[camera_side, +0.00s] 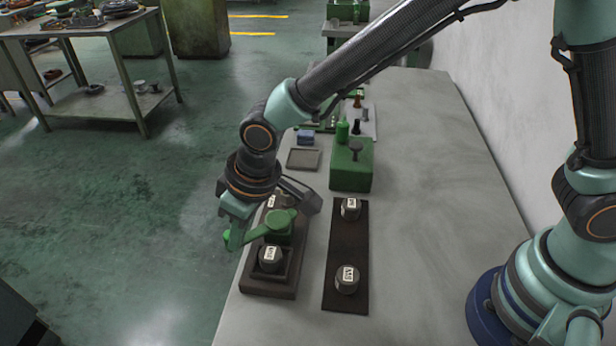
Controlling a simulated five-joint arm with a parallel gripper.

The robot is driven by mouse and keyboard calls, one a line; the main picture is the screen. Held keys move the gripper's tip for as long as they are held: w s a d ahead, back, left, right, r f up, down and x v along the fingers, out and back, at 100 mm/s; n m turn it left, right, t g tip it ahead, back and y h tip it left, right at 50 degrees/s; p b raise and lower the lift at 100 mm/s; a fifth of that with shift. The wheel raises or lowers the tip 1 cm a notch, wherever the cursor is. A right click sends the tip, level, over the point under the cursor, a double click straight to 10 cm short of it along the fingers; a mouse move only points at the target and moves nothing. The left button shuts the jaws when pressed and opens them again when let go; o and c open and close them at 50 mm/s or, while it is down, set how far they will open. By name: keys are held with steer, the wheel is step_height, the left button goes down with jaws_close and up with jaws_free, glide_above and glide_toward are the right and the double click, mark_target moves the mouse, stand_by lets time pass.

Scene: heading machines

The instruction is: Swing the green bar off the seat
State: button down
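A green bar (262,230) lies across a green pivot block (279,236) on a dark fixture (268,288) at the bench's near left. The bar points left and slightly toward the camera, past the fixture's left side, with a rounded knob at its end. A dark labelled nut-like piece (270,259) sits in the square seat in front of the pivot, and the bar is beside it, not over it. Another labelled piece (274,202) shows partly behind the pivot. My gripper (268,218) is above the bar with its fingers spread apart. Contact with the bar cannot be told.
A dark strip (345,248) to the right carries two more labelled pieces.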

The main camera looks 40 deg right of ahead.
steer(key=w, duration=0.1)
steer(key=w+m, duration=0.1)
steer(key=w, duration=0.1)
steer(key=shift+a+m, duration=0.25)
steer(key=shift+m, duration=0.05)
steer(key=shift+w+d, duration=0.3)
steer(key=shift+w, duration=0.65)
steer(key=shift+w+d, duration=0.35)
steer(key=shift+w, duration=0.55)
steer(key=shift+w+d, duration=0.3)
steer(key=shift+w, duration=0.65)
step_height(320, 180, up, 9)
glide_above(225, 234)
steer(key=a, duration=0.2)
steer(key=shift+a+r, duration=0.15)
steer(key=shift+r, duration=0.5)
